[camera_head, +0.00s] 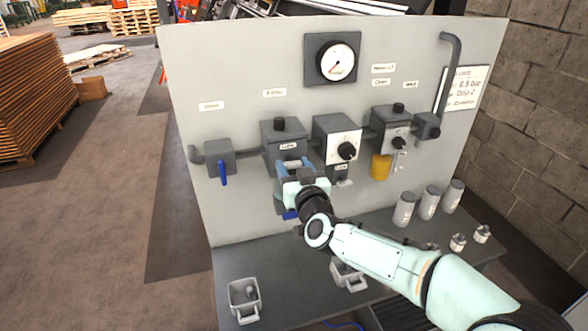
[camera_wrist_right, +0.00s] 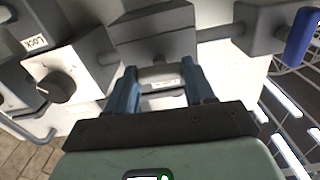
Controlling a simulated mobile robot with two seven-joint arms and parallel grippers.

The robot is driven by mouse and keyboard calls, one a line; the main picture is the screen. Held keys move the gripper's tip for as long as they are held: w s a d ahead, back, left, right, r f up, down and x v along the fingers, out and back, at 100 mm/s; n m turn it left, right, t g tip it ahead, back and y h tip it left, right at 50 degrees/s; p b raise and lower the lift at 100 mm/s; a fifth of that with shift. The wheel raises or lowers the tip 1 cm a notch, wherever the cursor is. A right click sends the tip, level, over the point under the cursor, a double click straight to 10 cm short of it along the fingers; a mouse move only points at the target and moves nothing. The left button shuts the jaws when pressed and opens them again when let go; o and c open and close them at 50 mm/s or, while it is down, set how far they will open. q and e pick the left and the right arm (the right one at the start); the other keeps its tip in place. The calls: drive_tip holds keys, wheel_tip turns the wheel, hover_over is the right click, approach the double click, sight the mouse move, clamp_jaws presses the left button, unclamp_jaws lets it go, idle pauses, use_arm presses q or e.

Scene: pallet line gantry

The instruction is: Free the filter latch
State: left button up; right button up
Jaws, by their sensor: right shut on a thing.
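The filter unit (camera_head: 283,131) is a dark grey box on the upright panel, second from the left, with a small white label on its front. It also shows in the wrist view (camera_wrist_right: 155,35). My right gripper (camera_head: 291,165) is at the lower front of this unit. In the wrist view its two blue fingers (camera_wrist_right: 160,78) are shut on a small light grey part under the box, which I take to be the filter latch (camera_wrist_right: 160,72). The fingers hide most of that part, and its exact position cannot be told. My left gripper is not in view.
A valve with a blue handle (camera_head: 222,172) is left of the filter. A regulator with a black knob (camera_head: 346,150) is close on its right, then a unit with a yellow bowl (camera_head: 380,167). Grey canisters (camera_head: 428,203) and bins (camera_head: 245,300) stand on the shelf below.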

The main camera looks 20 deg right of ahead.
drive_tip(key=m+b, duration=0.2)
drive_tip(key=m, duration=0.1)
drive_tip(key=shift+m, duration=0.3)
drive_tip(key=m+b, duration=0.2)
drive_tip(key=m, duration=0.2)
drive_tip(key=shift+m, duration=0.3)
drive_tip(key=m+b, duration=0.1)
drive_tip(key=m, duration=0.3)
drive_tip(key=shift+m+b, duration=0.3)
drive_tip(key=shift+b, duration=0.1)
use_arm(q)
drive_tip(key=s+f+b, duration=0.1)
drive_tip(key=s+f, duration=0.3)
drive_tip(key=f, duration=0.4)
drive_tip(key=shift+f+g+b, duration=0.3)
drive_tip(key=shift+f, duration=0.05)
use_arm(e)
drive_tip(key=shift+m, duration=2.2)
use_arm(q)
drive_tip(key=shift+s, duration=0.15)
use_arm(e)
drive_tip(key=o, duration=1)
drive_tip(key=shift+o, duration=0.2)
drive_tip(key=shift+s, duration=0.1)
